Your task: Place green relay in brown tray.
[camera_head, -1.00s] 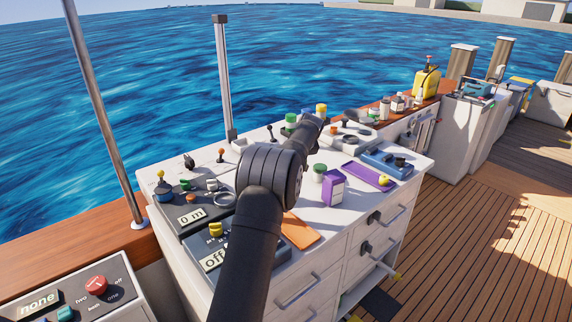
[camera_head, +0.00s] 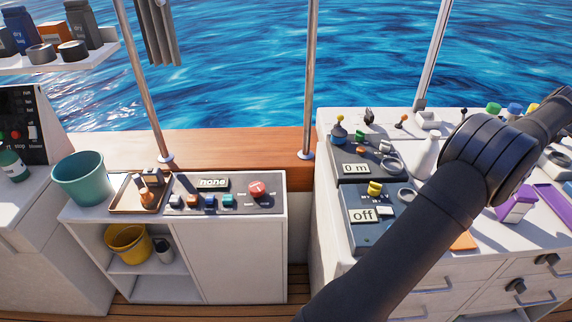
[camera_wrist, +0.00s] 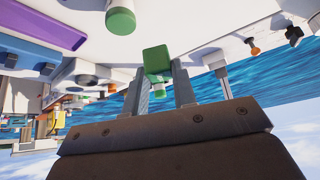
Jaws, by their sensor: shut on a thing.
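The green relay (camera_wrist: 157,59) is a small green block in the wrist view, held between the two grey fingers of my gripper (camera_wrist: 162,68). My gripper is shut on it, above the white worktop. In the head view my arm reaches to the upper right, and the fingers and relay are not visible there. The brown tray (camera_head: 122,197) lies on the white cabinet at the left of the head view. Some small dark and brown objects are on it.
A teal bucket (camera_head: 80,180) stands just left of the tray. A control panel with a red knob (camera_head: 257,188) is on its right. A metal post (camera_head: 310,80) rises between this cabinet and the worktop. The worktop holds dark panels (camera_head: 385,215) and a white bottle (camera_head: 423,158).

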